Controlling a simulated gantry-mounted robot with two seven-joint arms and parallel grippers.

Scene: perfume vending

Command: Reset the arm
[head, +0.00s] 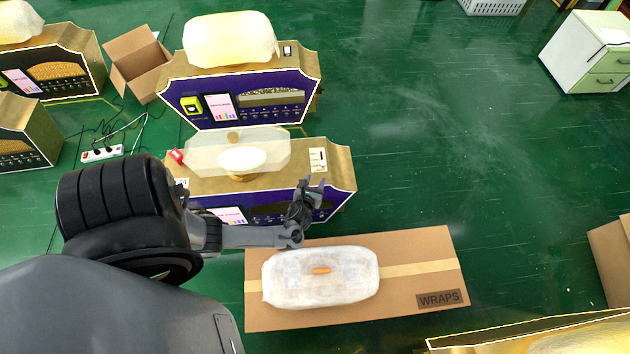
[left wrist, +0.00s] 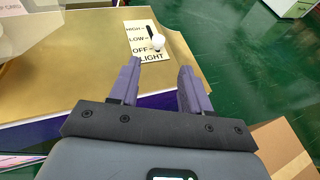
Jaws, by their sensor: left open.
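My left arm (head: 245,236) reaches in from the left in the head view. My left gripper (head: 314,184) is at the front right part of the nearer vending machine (head: 335,178). In the left wrist view the two purple fingers of the left gripper (left wrist: 158,68) stand apart with nothing between them. They point toward a light switch panel (left wrist: 138,52) marked HIGH, LOW, OFF and LIGHT on the machine's gold top. I cannot tell whether a finger touches the panel. My right gripper is not in view.
A cardboard box marked WRAPS (head: 420,260) lies in front of the machine with a white wrapped package (head: 320,290) on it. A second purple machine (head: 285,85) stands behind. An open carton (head: 135,60) and power strip (head: 102,153) are at left.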

